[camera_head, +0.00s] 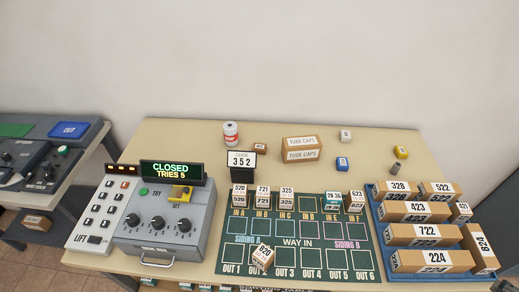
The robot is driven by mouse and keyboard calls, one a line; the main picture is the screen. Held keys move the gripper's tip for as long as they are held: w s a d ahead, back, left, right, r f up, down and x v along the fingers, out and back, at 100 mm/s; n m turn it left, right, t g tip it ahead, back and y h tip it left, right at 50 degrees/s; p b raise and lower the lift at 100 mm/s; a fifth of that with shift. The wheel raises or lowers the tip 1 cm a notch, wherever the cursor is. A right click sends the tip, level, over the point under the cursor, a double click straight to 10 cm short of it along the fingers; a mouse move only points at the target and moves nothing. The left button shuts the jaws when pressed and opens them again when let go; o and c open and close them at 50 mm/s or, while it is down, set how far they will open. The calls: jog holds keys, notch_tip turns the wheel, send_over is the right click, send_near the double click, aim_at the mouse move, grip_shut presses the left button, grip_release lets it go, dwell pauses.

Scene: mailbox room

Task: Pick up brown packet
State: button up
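Several brown packets are in view, and I cannot tell which one is meant. A brown box marked "TUBE CAPS" (300,155) lies at the back middle of the table, with a small brown block (260,147) to its left. Brown parcels with white number labels, such as 722 (408,239), lie in a blue tray (376,232) at the right. A small numbered brown block (263,257) sits turned near OUT 2 on the green board (240,262). My gripper is not in view.
A grey control box (160,235) with dials stands at the left; its display (171,171) reads "CLOSED TRIES 5".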

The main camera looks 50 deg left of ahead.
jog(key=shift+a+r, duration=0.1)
